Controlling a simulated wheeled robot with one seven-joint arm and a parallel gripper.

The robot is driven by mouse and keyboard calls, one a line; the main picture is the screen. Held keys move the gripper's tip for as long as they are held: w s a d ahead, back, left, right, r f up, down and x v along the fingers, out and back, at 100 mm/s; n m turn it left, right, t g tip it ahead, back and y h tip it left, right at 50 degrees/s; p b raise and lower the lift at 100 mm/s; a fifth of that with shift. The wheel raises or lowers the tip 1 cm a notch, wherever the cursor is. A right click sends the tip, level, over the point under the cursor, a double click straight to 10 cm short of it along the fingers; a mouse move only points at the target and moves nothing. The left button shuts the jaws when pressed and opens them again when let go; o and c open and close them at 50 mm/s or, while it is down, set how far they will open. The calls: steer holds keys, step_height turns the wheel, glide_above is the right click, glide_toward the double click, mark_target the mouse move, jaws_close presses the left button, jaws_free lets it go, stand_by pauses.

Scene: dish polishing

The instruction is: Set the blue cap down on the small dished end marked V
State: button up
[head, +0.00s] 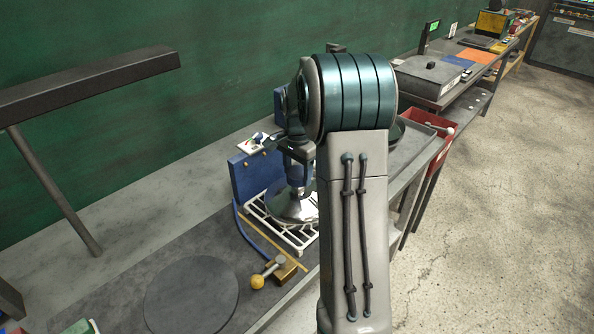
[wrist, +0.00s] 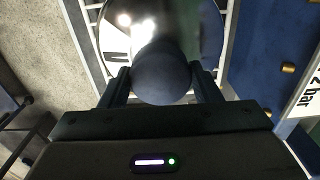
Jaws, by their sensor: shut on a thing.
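The blue cap (wrist: 163,77) is a dark blue rounded piece between the fingers of my gripper (wrist: 163,88) in the wrist view. My gripper is shut on it. Behind the cap is the shiny dished end (wrist: 205,40), with a dark mark like a V at its left side. The cap hides part of the dish, and I cannot tell whether they touch. In the head view the dished end (head: 283,210) lies on a white rack, and my gripper (head: 300,178) is over it, partly hidden by my arm.
The white rack (head: 262,222) stands beside a blue panel (head: 252,176) with brass knobs. A dark round pad (head: 190,297) is at front left, and a lamp bar (head: 90,85) hangs over the left bench.

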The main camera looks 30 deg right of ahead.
mark_target(297, 172)
steer(key=shift+f+b, duration=0.35)
steer(key=shift+f, duration=0.25)
steer(key=o, duration=1)
steer(key=shift+r, duration=0.1)
step_height(297, 172, up, 14)
steer(key=b, duration=0.1)
steer(key=shift+f, duration=0.2)
